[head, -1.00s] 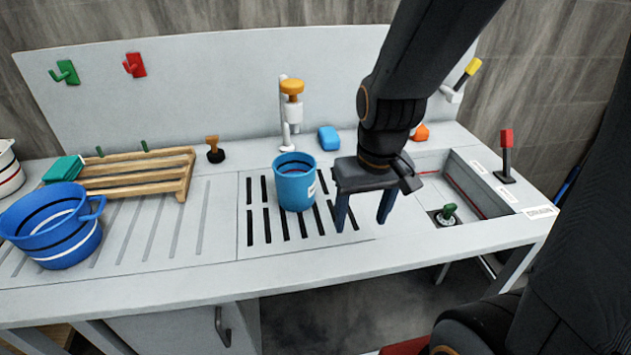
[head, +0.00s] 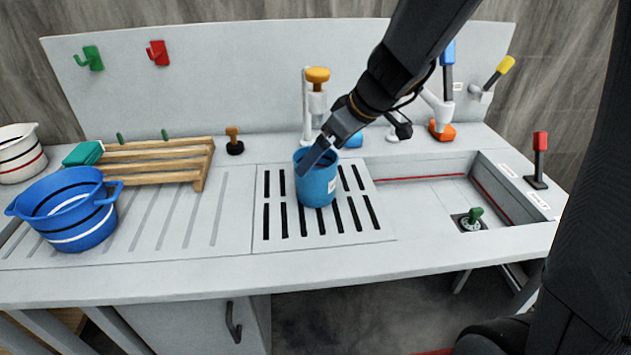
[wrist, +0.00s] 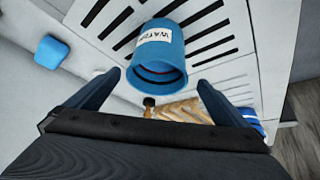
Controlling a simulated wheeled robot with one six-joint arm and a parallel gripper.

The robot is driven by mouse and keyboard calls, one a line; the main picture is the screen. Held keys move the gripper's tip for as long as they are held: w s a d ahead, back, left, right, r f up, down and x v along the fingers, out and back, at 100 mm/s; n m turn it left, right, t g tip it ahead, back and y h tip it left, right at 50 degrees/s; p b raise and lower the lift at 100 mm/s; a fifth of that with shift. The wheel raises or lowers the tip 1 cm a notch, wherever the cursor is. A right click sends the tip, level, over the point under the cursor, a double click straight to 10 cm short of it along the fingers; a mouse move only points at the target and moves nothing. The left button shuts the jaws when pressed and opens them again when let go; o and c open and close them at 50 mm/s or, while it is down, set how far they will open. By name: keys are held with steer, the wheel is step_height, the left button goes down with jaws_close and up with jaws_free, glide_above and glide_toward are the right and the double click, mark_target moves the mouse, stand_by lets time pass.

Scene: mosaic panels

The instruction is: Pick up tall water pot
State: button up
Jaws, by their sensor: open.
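The tall water pot (head: 318,187) is blue, with a white label, and stands upright on the slotted drain plate. In the wrist view the pot (wrist: 158,62) shows its open mouth and a label that reads partly "WAT". My gripper (wrist: 160,80) is open and empty, with one finger on each side of the pot's mouth in that view. In the head view my gripper (head: 306,163) comes in from the upper right, and a finger overlaps the pot's rim. I cannot tell whether it touches. The far finger is hidden.
A wide blue striped pot (head: 72,212) and a wooden rack (head: 155,163) stand to the left. A tap with an orange top (head: 317,90) rises behind the pot. The sink basin (head: 425,195) lies to the right. The counter in front is clear.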

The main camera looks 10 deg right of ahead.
mark_target(315, 166)
steer(key=x, duration=0.3)
steer(key=p+x, duration=0.1)
steer(key=x, duration=0.1)
steer(key=shift+d+f, duration=0.25)
steer(key=shift+w+a+f, duration=0.3)
steer(key=shift+w+f, duration=0.05)
steer(key=shift+f, duration=0.25)
steer(key=c, duration=1.7)
steer(key=shift+r, duration=0.1)
steer(key=shift+r, duration=0.1)
